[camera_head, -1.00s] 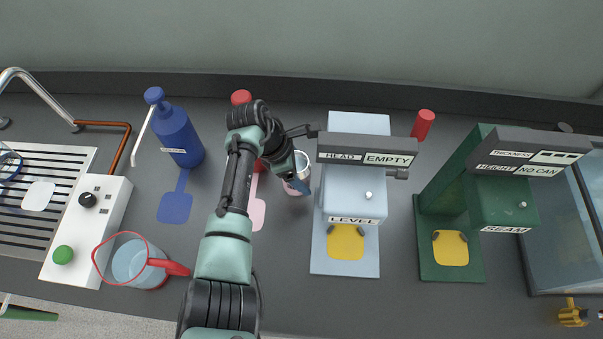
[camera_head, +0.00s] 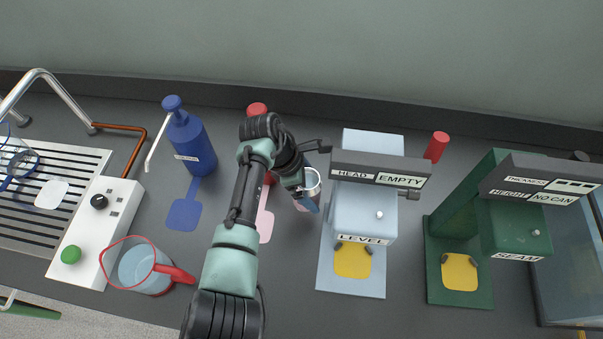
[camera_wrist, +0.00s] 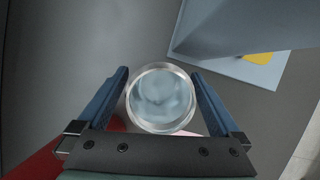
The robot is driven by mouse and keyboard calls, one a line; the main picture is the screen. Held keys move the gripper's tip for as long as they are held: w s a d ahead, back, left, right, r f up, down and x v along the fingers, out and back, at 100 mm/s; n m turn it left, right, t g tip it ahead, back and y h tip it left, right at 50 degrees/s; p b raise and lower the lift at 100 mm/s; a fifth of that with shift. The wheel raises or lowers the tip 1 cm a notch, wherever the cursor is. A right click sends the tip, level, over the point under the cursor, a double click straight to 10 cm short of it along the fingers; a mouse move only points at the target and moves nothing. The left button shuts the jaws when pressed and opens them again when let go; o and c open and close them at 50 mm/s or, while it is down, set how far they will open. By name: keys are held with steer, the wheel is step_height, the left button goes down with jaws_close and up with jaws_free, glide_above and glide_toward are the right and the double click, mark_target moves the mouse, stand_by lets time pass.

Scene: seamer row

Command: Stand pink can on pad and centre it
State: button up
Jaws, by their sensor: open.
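The can (camera_head: 313,181) is open-topped, with a silvery rim and a pinkish side. It stands upright on the dark counter, left of the light-blue LEVEL machine. In the wrist view the can (camera_wrist: 161,97) shows from above with pale, liquid-looking contents. My gripper (camera_head: 306,197) is open, its blue fingers on either side of the can; the wrist view shows a narrow gap at the fingers (camera_wrist: 160,76). A pink pad (camera_head: 265,226) lies just left of the can, partly behind my arm. A yellow pad (camera_head: 352,262) lies on the LEVEL machine's base.
A blue pump bottle (camera_head: 190,145) with a blue pad (camera_head: 184,215) stands left. A red-topped bottle (camera_head: 257,109) is partly hidden behind my arm. A clear jug (camera_head: 142,270) stands front left. The green SEAM machine (camera_head: 462,225) stands right, with its own yellow pad (camera_head: 459,272).

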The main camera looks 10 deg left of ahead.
steer(key=v, duration=1.1)
steer(key=shift+d, duration=0.1)
